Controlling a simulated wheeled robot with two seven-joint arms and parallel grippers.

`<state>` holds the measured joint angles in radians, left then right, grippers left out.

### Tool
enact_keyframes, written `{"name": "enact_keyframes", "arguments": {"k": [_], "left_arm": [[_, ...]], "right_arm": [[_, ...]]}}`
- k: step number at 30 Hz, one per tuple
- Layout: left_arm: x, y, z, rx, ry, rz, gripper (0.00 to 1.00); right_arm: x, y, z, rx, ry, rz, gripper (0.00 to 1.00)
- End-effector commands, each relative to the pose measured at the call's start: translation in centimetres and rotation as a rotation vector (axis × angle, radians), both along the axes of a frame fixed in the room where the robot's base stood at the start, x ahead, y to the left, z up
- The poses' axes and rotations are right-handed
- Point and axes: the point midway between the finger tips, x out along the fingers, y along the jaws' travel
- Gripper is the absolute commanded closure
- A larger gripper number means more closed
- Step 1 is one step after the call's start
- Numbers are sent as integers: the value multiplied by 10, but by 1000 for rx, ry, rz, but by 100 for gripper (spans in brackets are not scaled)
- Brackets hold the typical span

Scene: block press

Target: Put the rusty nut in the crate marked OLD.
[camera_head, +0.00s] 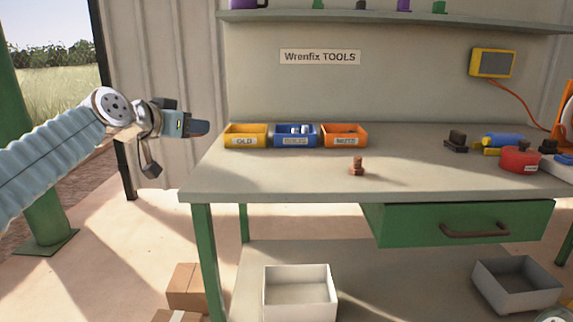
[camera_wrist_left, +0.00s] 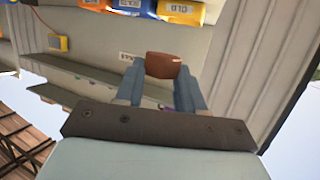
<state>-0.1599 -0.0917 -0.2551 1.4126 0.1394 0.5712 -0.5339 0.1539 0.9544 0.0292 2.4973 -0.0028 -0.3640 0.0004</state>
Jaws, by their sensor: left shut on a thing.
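My left gripper (camera_head: 200,127) is shut on a reddish-brown rusty nut, held in the air left of the workbench. In the left wrist view the nut (camera_wrist_left: 163,65) sits between the two blue-grey fingertips (camera_wrist_left: 162,85). The yellow crate marked OLD (camera_head: 262,142) stands at the bench's left end, right of the gripper and apart from it. It also shows upside down at the top of the left wrist view (camera_wrist_left: 199,15). My right gripper is not in view.
A blue crate (camera_head: 313,143) and an orange crate marked NUTS (camera_head: 364,143) stand beside the yellow one. A rusty bolt-like piece (camera_head: 357,167) stands on the bench (camera_head: 290,178) in front. Tools and a red container (camera_head: 519,160) are at right. A shelf (camera_head: 400,17) runs above.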

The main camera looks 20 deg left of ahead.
Motion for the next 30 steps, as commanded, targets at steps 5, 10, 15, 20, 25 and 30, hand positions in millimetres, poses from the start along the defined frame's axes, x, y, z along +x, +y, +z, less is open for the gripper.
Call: {"name": "enact_keyframes", "arguments": {"k": [5, 10, 15, 20, 25, 30], "left_arm": [[29, -24, -15, 0, 5, -4, 95], [67, -56, -36, 2, 5, -5, 95], [89, -72, -73, 0, 4, -2, 95], [99, -80, -87, 0, 0, -1, 95], [106, -86, -99, 0, 1, -1, 95], [106, -85, -130, -1, 1, 2, 95]], "right_arm": [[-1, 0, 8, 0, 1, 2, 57], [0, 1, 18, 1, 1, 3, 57], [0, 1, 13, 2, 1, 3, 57], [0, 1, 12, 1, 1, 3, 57], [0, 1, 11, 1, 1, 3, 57], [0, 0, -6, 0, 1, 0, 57]]}}
